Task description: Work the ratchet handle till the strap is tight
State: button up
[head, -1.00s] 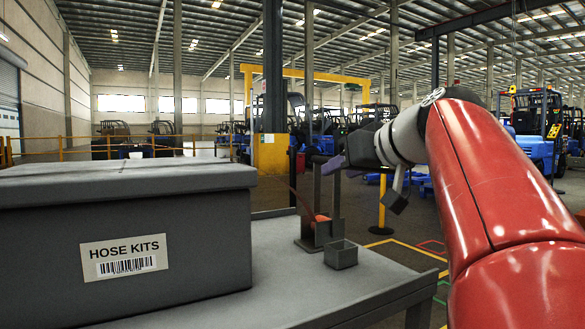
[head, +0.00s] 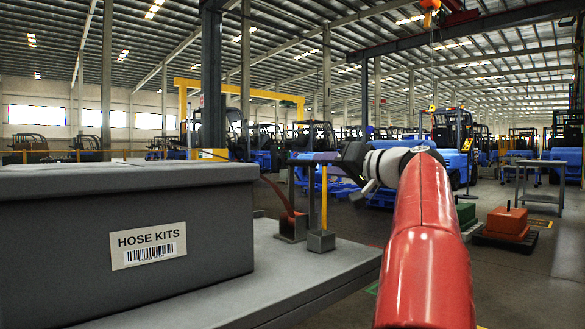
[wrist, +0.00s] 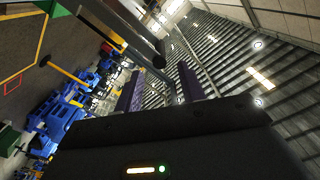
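Thin dark uprights rise above the bracket; I cannot tell which is the handle. My gripper (head: 303,158) is level near the top of these uprights. In the wrist view its two purple fingers (wrist: 160,87) are apart with nothing between them. A dark bar (wrist: 128,33) with a round black end lies just beyond the fingertips; contact does not show.
A grey box labelled HOSE KITS (head: 130,235) fills the bench's left side. The bench (head: 330,275) is bare in front.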

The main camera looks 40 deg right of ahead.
aim_at(312, 164)
jog(key=w, duration=0.3)
jog(key=w+p, duration=0.1)
jog(key=w, duration=0.3)
jog(key=shift+w+a, duration=0.2)
jog(key=shift+w, duration=0.05)
grip_shut()
